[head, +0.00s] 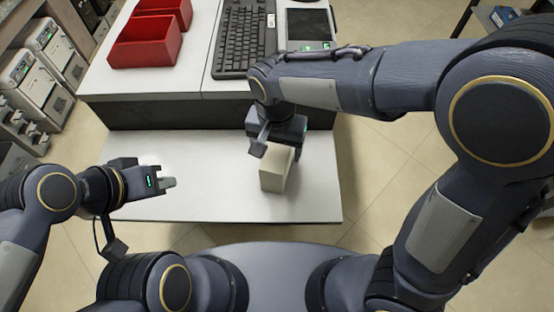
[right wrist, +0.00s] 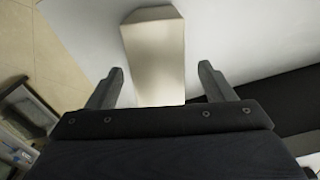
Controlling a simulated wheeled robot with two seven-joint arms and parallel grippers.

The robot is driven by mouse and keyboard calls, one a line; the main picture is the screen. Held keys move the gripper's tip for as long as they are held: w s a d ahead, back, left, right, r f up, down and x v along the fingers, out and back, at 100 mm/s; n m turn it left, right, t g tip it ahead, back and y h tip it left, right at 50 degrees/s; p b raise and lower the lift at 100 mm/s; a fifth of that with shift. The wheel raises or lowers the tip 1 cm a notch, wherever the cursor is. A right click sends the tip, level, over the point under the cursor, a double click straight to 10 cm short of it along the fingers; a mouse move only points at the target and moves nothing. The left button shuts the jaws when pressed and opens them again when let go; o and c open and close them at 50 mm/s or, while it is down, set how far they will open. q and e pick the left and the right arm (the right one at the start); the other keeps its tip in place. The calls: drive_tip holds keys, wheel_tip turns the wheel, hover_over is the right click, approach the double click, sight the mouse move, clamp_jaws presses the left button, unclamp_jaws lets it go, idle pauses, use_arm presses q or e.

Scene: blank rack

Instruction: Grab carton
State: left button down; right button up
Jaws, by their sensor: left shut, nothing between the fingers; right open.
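A plain beige carton (head: 275,174) stands on the white lower shelf (head: 215,195), towards its right part. It also shows in the right wrist view (right wrist: 157,60), between and beyond the two fingers. My right gripper (head: 275,150) is open just above and behind the carton. In the right wrist view the right gripper (right wrist: 160,85) has a finger on each side of the carton's near end, with a gap on both sides. My left gripper (head: 170,183) is shut and empty over the left part of the shelf, well apart from the carton.
Two red bins (head: 145,40) stand on the upper worktop at the back left. A black keyboard (head: 240,40) and a dark tablet-like device (head: 309,25) lie to their right. Grey boxed units (head: 45,45) line the left side. The shelf between my grippers is clear.

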wheel_tip(320, 180, down, 4)
drive_tip(key=shift+d+f, duration=0.1)
drive_tip(key=c, duration=1)
